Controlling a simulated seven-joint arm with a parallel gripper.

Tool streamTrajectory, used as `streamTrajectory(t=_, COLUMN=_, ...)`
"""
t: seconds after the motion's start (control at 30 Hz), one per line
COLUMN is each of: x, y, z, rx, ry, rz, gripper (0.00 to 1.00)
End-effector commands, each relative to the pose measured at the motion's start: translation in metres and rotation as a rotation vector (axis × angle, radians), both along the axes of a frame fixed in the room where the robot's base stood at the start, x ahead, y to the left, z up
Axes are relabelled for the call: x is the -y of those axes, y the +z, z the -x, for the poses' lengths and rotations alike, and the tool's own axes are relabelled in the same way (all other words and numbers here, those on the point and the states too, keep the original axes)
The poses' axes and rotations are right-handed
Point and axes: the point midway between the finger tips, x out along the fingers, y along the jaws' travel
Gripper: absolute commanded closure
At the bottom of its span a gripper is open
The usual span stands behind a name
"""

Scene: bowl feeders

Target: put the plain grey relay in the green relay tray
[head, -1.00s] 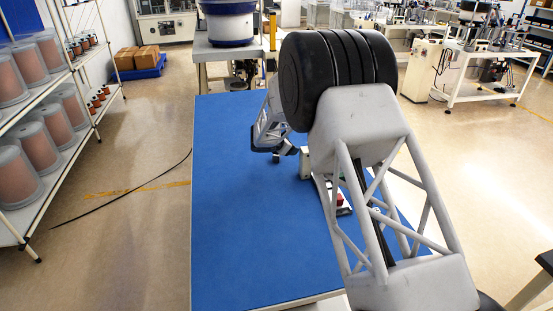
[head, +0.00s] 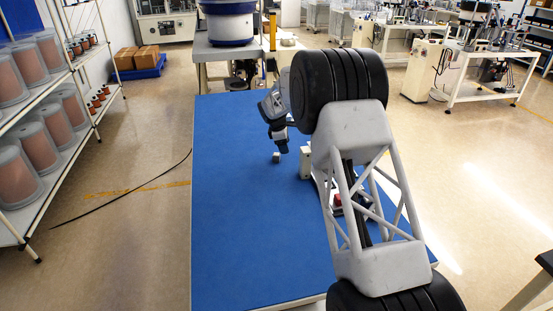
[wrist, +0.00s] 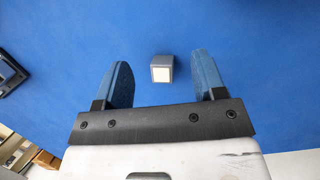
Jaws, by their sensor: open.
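A small grey block with a pale cream face, which looks like a relay, lies on the blue table top; in the wrist view the block (wrist: 162,69) is just beyond my fingertips, near the middle of the gap. The same block shows in the head view (head: 276,157), just below and left of my gripper (head: 283,149). My gripper (wrist: 163,75) is open and empty, its two blue fingers apart and pointing down at the table. I cannot make out a green tray; my arm hides part of the right side of the table.
A cream block (head: 305,163) stands right of my gripper, close to my arm. A red-topped item (head: 338,201) shows behind my arm links. A dark object (wrist: 9,74) is at the left edge of the wrist view. The blue table (head: 235,220) is clear on its left and front.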

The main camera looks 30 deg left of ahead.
Motion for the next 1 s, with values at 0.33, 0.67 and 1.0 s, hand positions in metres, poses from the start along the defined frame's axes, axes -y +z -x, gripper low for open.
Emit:
streamTrajectory(t=0.33, x=-0.033, y=0.008, z=0.004, rx=-0.191, ry=-0.083, rz=-0.172, gripper=0.36)
streamTrajectory(t=0.67, x=-0.037, y=0.01, z=0.005, rx=-0.215, ry=-0.09, rz=-0.194, gripper=0.36)
streamTrajectory(t=1.0, x=-0.037, y=-0.003, z=0.005, rx=-0.215, ry=-0.09, rz=-0.193, gripper=0.36)
